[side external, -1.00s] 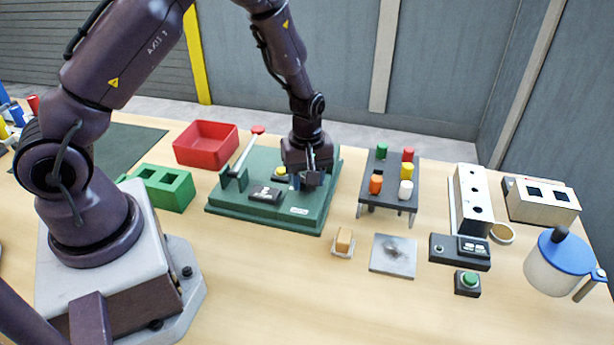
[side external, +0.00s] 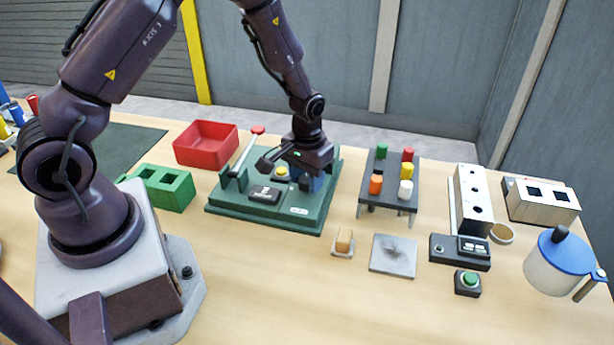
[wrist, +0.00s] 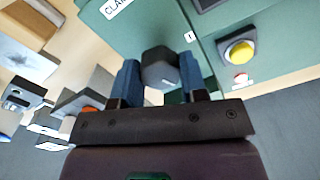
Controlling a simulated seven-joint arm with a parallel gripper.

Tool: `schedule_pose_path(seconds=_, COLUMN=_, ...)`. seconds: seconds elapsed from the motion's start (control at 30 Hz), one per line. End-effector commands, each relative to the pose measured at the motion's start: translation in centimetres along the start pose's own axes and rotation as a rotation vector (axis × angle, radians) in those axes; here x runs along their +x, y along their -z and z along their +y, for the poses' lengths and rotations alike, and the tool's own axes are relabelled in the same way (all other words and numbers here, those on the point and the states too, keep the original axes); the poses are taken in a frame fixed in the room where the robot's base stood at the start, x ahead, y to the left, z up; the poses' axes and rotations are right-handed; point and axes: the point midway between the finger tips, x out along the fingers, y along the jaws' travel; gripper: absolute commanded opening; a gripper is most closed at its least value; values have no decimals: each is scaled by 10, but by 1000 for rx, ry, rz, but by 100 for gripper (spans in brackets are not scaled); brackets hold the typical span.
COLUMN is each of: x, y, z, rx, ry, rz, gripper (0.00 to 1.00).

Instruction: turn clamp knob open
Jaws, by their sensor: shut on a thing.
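The clamp knob (wrist: 158,66) is a dark grey, many-sided knob on the green fixture (side external: 228,213), with a small light mark on its face. In the wrist view it sits between the two blue fingers of my gripper (wrist: 160,72), which is shut on it. In the side external view my gripper (side external: 308,184) points down at the right part of the fixture, and the wrist hides the knob. A partly cut-off white label (wrist: 117,6) and a small white mark (wrist: 190,37) show on the fixture near the knob.
A yellow button (wrist: 238,51) is near my fingers; it also shows in the side view (side external: 282,172). A red-ended lever (side external: 257,130) rises at the fixture's left. A rack with coloured pegs (side external: 387,188) stands to the right. A red bin (side external: 207,143) is behind left.

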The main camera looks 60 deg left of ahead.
Motion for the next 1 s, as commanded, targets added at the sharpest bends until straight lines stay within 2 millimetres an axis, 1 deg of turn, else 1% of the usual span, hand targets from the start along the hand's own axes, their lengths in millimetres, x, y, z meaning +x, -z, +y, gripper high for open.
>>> schedule_pose_path(seconds=0.2, x=-1, y=0, z=0, rx=177, ry=-1, rz=-1, gripper=16)
schedule_pose_path(seconds=0.5, x=-1, y=0, z=0, rx=339, ry=0, rz=-1, gripper=16)
schedule_pose_path(seconds=0.7, x=-1, y=0, z=0, rx=389, ry=0, rz=-1, gripper=16)
schedule_pose_path(seconds=1.0, x=-1, y=0, z=0, rx=404, ry=0, rz=-1, gripper=16)
